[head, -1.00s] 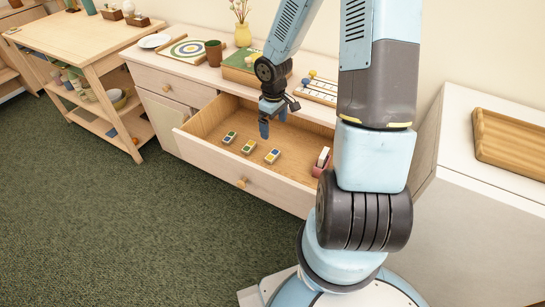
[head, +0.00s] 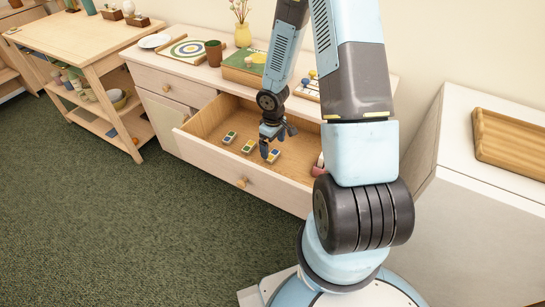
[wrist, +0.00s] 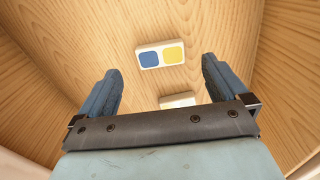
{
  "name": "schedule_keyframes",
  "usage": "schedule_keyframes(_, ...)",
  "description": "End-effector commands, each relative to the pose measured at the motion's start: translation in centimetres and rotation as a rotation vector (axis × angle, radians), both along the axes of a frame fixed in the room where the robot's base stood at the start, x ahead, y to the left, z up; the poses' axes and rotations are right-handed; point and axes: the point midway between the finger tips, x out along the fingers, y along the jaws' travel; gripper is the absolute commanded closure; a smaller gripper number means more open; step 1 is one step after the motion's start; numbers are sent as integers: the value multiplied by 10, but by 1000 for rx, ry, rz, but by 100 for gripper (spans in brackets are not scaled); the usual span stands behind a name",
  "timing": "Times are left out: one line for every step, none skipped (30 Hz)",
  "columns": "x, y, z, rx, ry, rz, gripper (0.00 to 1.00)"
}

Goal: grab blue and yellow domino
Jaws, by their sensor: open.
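The blue and yellow domino, a white tile with one blue and one yellow square, lies flat on the drawer floor and shows whole in the wrist view (wrist: 161,56). In the head view, it is the rightmost of the three dominoes (head: 275,156), partly behind my fingers. My gripper (head: 268,150) is open and empty, low over the drawer. In the wrist view, its fingers (wrist: 160,67) stand wide apart, with the domino a little ahead of the gap between them. A second white domino (wrist: 177,100) is mostly hidden behind the gripper's crossbar.
The pulled-out drawer (head: 207,157) has walls around the dominoes. A middle domino (head: 248,147) and a left domino (head: 229,138) lie in a row. A red and white item (head: 319,166) sits at the drawer's right end, partly behind my arm. A green-topped box (head: 247,66) stands on the cabinet top.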

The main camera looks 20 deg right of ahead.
Motion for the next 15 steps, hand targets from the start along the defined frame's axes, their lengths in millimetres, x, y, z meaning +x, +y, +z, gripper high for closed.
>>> schedule_keyframes(-1,0,-5,-1,3,0,0)
schedule_keyframes(0,0,-9,-1,3,1,0)
schedule_keyframes(0,2,-14,0,3,3,0)
schedule_keyframes(0,2,-18,0,4,2,0)
schedule_keyframes(0,2,-22,-1,4,2,0)
schedule_keyframes(0,2,-27,0,4,3,0)
schedule_keyframes(0,2,-30,-1,3,2,0)
schedule_keyframes(0,2,-33,-2,4,1,0)
schedule_keyframes(1,2,-37,-1,3,3,0)
schedule_keyframes(1,2,-40,0,2,2,0)
schedule_keyframes(1,2,-42,0,2,1,0)
schedule_keyframes(1,2,-44,0,2,0,0)
schedule_keyframes(1,2,-45,0,2,0,0)
schedule_keyframes(1,2,-47,0,2,0,0)
schedule_keyframes(1,1,-48,-1,1,0,0)
